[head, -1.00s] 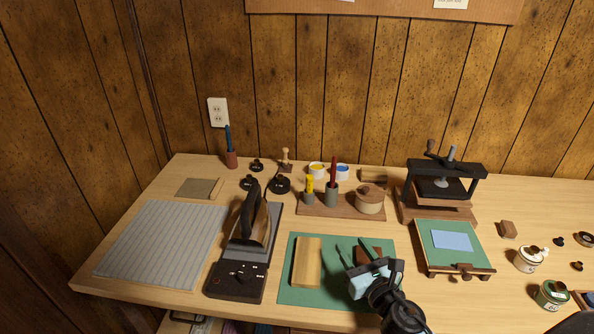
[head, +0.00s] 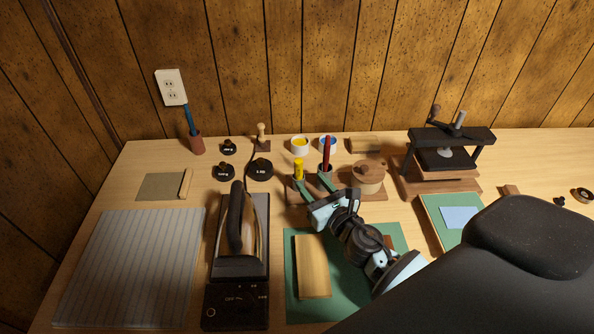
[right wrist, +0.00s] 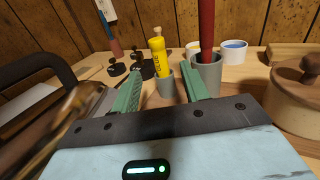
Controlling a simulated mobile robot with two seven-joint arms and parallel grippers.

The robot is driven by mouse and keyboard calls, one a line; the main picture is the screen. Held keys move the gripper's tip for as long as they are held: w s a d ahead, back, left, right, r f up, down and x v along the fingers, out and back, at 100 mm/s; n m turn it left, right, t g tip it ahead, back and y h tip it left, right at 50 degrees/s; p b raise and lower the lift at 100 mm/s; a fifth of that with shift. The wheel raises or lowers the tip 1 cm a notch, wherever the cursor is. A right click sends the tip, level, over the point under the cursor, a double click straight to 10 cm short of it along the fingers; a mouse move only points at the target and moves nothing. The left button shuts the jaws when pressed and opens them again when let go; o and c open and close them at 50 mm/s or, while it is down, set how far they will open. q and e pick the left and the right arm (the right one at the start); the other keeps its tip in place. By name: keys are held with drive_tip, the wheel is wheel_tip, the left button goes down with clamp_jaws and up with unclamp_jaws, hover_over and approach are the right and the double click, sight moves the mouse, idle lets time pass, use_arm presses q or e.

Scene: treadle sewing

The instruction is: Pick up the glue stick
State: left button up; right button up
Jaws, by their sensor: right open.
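The yellow glue stick (head: 298,168) stands upright in a small grey cup on a wooden stand behind the green mat. It also shows in the right wrist view (right wrist: 157,58), where its lettering reads "GLUE". My right gripper (head: 311,184) is open and empty, its green fingers pointing at the cups. In the right wrist view, the glue stick appears between the two fingertips (right wrist: 161,80), seemingly a little beyond them. The right finger appears in front of the grey cup with the red stick. My left gripper is not in view.
The red stick (head: 327,153) stands in its cup close on the right. A lidded wooden pot (head: 368,178) shares the stand (head: 377,197). An iron (head: 237,228) is on the left, a press (head: 449,150) on the right. Paint pots (head: 300,146) are behind.

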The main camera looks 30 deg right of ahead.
sight(301, 171)
drive_tip(key=shift+w, duration=3.8)
drive_tip(key=shift+c, duration=0.2)
clamp_jaws()
